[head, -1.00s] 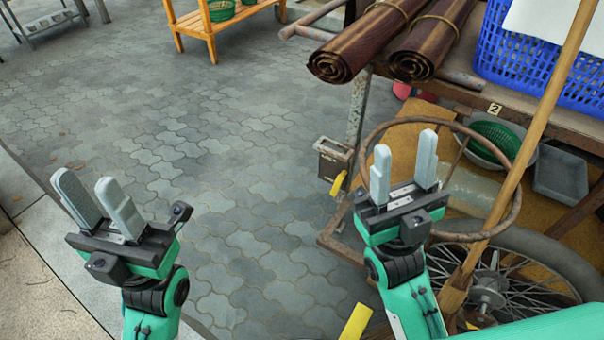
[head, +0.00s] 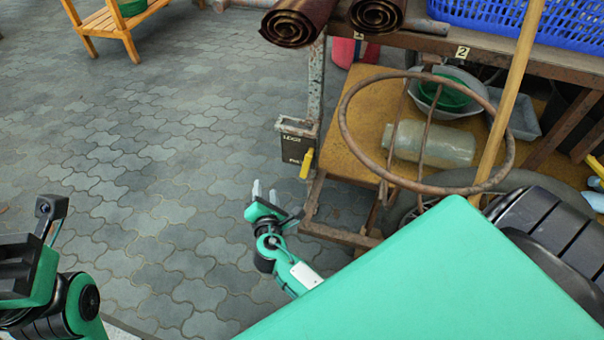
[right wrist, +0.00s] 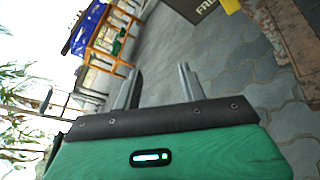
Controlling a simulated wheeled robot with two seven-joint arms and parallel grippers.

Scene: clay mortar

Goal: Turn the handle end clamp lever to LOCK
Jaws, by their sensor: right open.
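The clamp is a dark box (head: 297,147) on a worn upright post of the cart, with its LOCK label near the top of its face. Its yellow lever (head: 306,164) stands at the right side of the box, pointing down and slightly left. In the right wrist view the box (right wrist: 195,8) and a yellow piece (right wrist: 231,5) show at the top edge. My right gripper (head: 264,192) is open and empty, below and left of the lever, apart from it. Its two fingers (right wrist: 160,88) are spread. My left gripper's body (head: 30,265) is at the left edge; its fingers are out of frame.
A rusty ring wheel (head: 343,125) stands right of the clamp, with a wooden pole (head: 513,90) across it. Rolled brown mats (head: 300,22) and a blue crate (head: 560,25) are above. A cart frame bar (head: 340,236) runs below. The paving on the left is open.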

